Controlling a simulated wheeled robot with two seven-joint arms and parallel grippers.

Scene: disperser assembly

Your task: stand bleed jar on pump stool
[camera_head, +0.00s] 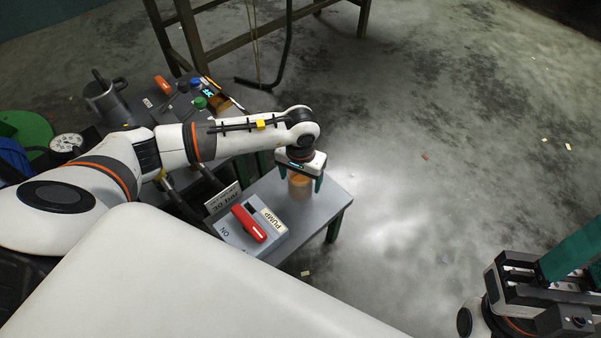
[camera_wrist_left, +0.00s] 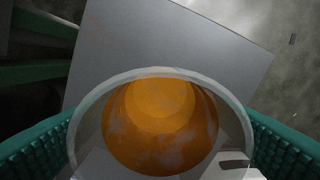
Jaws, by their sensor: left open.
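The bleed jar (camera_head: 299,183) is a clear jar with orange contents. It stands upright on the grey top of the pump stool (camera_head: 328,202), near the pump switch box. In the left wrist view the jar (camera_wrist_left: 160,120) fills the lower middle, seen from above, with the grey stool top (camera_wrist_left: 190,45) behind it. My left gripper (camera_head: 300,184) points down over the jar, with its green fingers on either side of it. The fingers are open. My right gripper (camera_head: 570,250) is only partly in view at the lower right, away from the stool, and its fingertips are cut off.
A grey box labelled PUMP (camera_head: 270,220) with a red lever (camera_head: 249,224) sits on the stool's near left part. A cluttered bench with a grey jug (camera_head: 104,98) and a gauge (camera_head: 66,143) stands at left.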

